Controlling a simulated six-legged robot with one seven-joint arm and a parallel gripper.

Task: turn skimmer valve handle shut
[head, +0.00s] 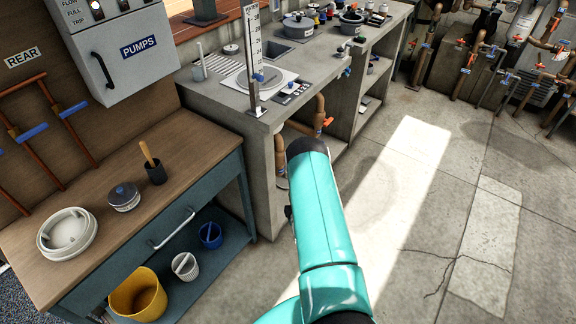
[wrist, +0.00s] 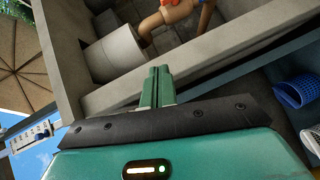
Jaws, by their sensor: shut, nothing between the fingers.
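An orange valve handle (head: 328,122) sits on a brown pipe (head: 319,106) under the concrete counter. No label shows whether it is the skimmer one. In the wrist view an orange part (wrist: 170,2) is cut off at the top edge, above a brown pipe (wrist: 166,18) that enters a pale round fitting (wrist: 115,52). My gripper (wrist: 157,72) is shut and empty in the wrist view. Its fingertips are apart from the pipe and handle, near a pale concrete edge. In the head view my teal arm hides the gripper.
The concrete counter (head: 262,122) stands left of my arm. A wooden workbench (head: 100,200) holds a white lid (head: 67,232); a yellow bucket (head: 138,294) is below. Blue-handled pipes (head: 33,132) are on the left wall. More valves stand far right. The floor (head: 430,180) is clear.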

